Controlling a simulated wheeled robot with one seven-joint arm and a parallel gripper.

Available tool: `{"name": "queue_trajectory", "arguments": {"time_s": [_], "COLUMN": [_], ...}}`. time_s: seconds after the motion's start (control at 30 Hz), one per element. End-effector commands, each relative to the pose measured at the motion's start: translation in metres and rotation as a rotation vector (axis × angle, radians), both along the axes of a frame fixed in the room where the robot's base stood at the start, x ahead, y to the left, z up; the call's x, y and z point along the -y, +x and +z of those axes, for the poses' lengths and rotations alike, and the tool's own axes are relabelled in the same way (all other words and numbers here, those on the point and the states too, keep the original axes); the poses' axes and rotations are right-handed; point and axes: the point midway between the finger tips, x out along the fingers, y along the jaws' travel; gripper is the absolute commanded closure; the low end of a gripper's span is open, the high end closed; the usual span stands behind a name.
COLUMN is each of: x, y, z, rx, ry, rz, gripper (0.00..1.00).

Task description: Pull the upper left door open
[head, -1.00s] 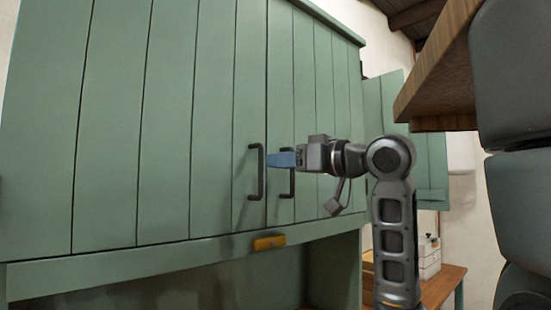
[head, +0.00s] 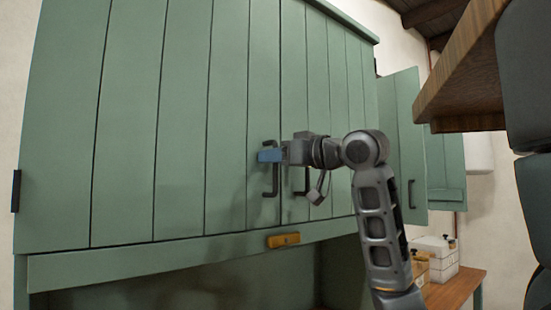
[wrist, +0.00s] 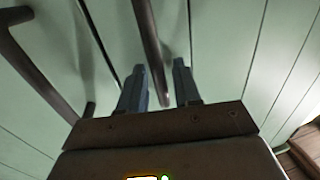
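The upper left door (head: 180,130) is a wide green plank door on the wall cabinet, and it looks shut. Its dark bar handle (head: 270,190) stands upright near the door's right edge. My gripper (head: 271,155) reaches in from the right, with its blue fingers across the upper part of this handle and hiding some of it. In the wrist view, a handle bar (wrist: 152,45) runs between the two fingertips (wrist: 160,78), with a visible gap on the right side. The fingers are open around the bar, not closed on it.
A second handle (head: 307,180) on the neighbouring right door (head: 335,110) is close behind my wrist. A yellow latch-like piece (head: 284,240) sits on the rail below. A wooden beam or shelf (head: 465,80) juts in at upper right. White boxes (head: 440,260) stand on a low table.

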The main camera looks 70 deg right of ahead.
Motion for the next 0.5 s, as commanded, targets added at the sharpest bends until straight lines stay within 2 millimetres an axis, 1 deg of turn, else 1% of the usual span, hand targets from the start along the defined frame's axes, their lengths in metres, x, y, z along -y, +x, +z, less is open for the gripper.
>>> {"name": "queue_trajectory", "arguments": {"time_s": [0.07,0.4,0.5], "x": [-0.0001,-0.0003,-0.0003], "y": [-0.0001,-0.0003,-0.0003], "z": [0.0001,0.0001,0.0001], "rx": [0.000,0.000,0.000], "ry": [0.000,0.000,0.000], "rz": [0.000,0.000,0.000], "gripper": [0.68,1.00,1.00]}}
